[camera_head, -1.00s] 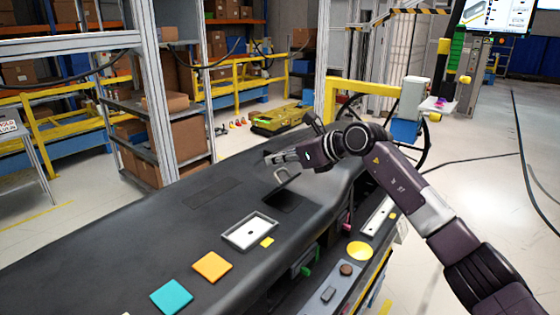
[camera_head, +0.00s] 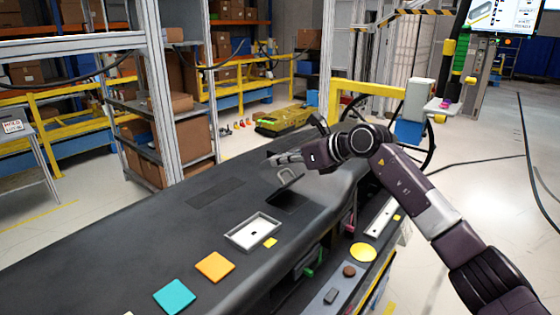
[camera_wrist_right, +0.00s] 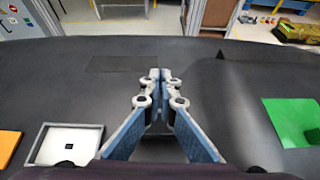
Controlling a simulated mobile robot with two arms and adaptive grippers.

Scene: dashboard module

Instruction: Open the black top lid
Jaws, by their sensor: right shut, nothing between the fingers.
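I cannot tell whether this black area is the lid itself or an opening. My left gripper is not in view.
A flat dark rectangle (camera_head: 215,192) lies farther left on the dashboard. A white tray (camera_head: 253,232), orange square (camera_head: 214,267) and teal square (camera_head: 174,297) lie nearer. A green square (camera_wrist_right: 295,120) is at the right in the wrist view. The dashboard's left side is clear.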

